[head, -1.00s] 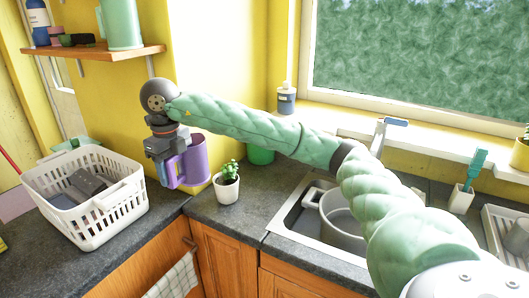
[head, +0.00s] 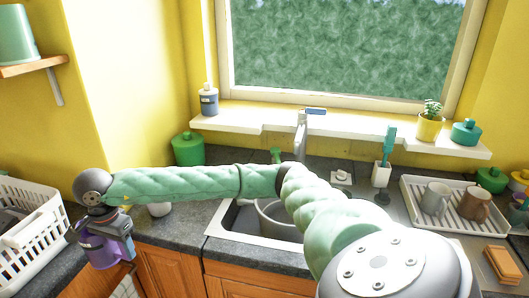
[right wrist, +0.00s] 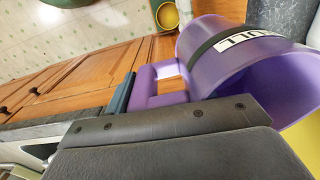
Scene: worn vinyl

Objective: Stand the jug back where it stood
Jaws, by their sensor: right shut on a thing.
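The purple jug (head: 108,253) hangs in my right gripper (head: 102,232) at the lower left of the head view, in front of the counter edge and cabinet doors. In the right wrist view the jug (right wrist: 215,70) has a dark band and a white label with dark lettering. Its handle (right wrist: 165,80) lies at the fingers of my right gripper (right wrist: 122,92), which is shut on it. Part of the fingers' grip is hidden. My left gripper is not in view.
A white basket (head: 30,240) stands on the counter at the left. The sink (head: 228,222) holds a pot. A drying rack (head: 408,187) with mugs stands right. A yellow bowl (right wrist: 167,15) shows near the floor.

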